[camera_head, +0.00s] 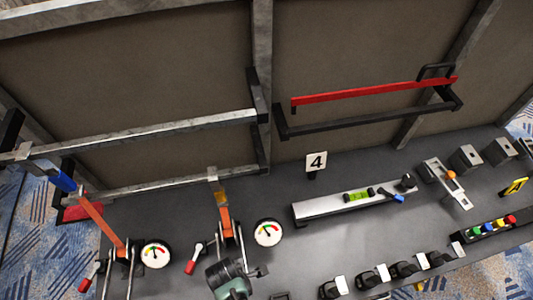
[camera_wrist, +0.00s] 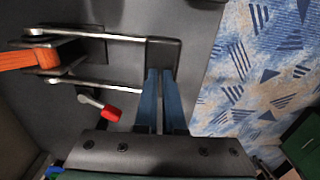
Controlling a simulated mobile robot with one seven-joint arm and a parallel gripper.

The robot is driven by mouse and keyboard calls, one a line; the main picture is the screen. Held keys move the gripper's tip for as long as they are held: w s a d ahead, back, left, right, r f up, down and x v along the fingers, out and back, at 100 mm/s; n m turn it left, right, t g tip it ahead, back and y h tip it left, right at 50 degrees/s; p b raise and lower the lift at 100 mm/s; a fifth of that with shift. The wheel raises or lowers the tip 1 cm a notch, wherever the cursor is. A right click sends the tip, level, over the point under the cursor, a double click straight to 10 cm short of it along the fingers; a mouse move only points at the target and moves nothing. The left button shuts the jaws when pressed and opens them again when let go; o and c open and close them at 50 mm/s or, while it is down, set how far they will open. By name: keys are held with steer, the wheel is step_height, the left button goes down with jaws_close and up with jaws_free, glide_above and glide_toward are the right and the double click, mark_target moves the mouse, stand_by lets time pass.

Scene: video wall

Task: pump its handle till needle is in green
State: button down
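Two hand pumps stand on the grey bench at lower left in the head view: the left pump (camera_head: 118,245) and the right pump (camera_head: 227,222), each with an orange arm. The left gauge (camera_head: 155,254) and right gauge (camera_head: 268,232) have white faces with coloured bands; the needle readings are too small to tell surely. My gripper (camera_wrist: 164,72) has its blue fingers close together, with a narrow dark gap between them. Their tips lie over the pump handle's black crossbar (camera_wrist: 163,50), which joins two metal rods. Contact cannot be told. My wrist hides the right pump's lower part in the head view.
A red-tipped lever (camera_wrist: 108,112) sits beside the handle rods. Several black fixtures and coloured buttons (camera_head: 492,228) lie farther right. Patterned carpet (camera_wrist: 265,60) lies beyond the bench edge.

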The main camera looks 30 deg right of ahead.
step_height(320, 180, down, 3)
steer(key=shift+w+f+b, duration=0.1)
steer(key=shift+w+b, duration=0.05)
steer(key=shift+b, duration=1)
step_height(320, 180, down, 4)
steer(key=b, duration=0.3)
step_height(320, 180, up, 10)
steer(key=p, duration=0.9)
steer(key=shift+r+p, duration=0.25)
steer(key=shift+p, duration=0.15)
steer(key=shift+f, duration=0.1)
